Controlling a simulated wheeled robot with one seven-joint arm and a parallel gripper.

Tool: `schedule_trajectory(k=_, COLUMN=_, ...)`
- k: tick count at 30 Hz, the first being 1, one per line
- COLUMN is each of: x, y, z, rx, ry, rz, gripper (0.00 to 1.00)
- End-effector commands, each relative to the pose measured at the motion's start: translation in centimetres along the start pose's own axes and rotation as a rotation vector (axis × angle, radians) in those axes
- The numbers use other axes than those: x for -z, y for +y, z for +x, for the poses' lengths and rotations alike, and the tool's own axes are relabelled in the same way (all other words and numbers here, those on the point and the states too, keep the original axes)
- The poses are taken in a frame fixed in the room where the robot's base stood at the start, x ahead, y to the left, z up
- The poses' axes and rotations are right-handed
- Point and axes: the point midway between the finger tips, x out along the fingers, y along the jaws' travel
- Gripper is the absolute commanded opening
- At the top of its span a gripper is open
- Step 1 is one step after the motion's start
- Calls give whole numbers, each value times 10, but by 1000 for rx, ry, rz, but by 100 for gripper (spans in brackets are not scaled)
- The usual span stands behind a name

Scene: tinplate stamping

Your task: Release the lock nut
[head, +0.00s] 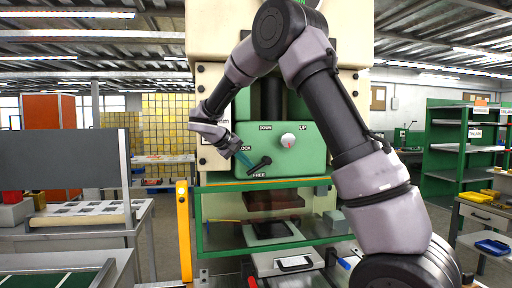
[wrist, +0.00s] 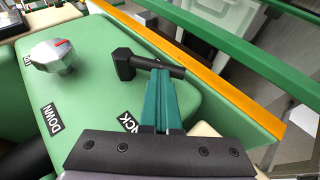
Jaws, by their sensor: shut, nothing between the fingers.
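The lock nut's black lever (head: 260,165) sits on the green press panel (head: 307,158), between the LOCK label (head: 245,148) and the FREE label (head: 259,175). Its arm slants down and left from the hub in the head view. In the wrist view the lever (wrist: 140,64) has its thick hub left and its arm pointing right. My gripper (head: 245,159) has teal fingers, shut and empty. In the wrist view the fingertips (wrist: 160,70) reach the lever's arm and overlap it; whether they touch it I cannot tell.
A silver dial with a red mark (wrist: 53,56) stands left of the lever in the wrist view, by the DOWN label (wrist: 50,120). An orange edge (wrist: 215,85) and green rail (wrist: 220,45) run alongside the panel. Green shelves (head: 446,150) stand at right.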

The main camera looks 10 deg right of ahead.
Motion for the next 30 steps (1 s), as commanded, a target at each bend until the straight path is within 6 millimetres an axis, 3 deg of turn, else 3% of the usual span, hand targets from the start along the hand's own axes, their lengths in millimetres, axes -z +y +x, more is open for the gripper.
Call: schedule_trajectory(k=30, x=-5, y=-9, z=11, rx=-46, ry=-1, rz=-19, gripper=0)
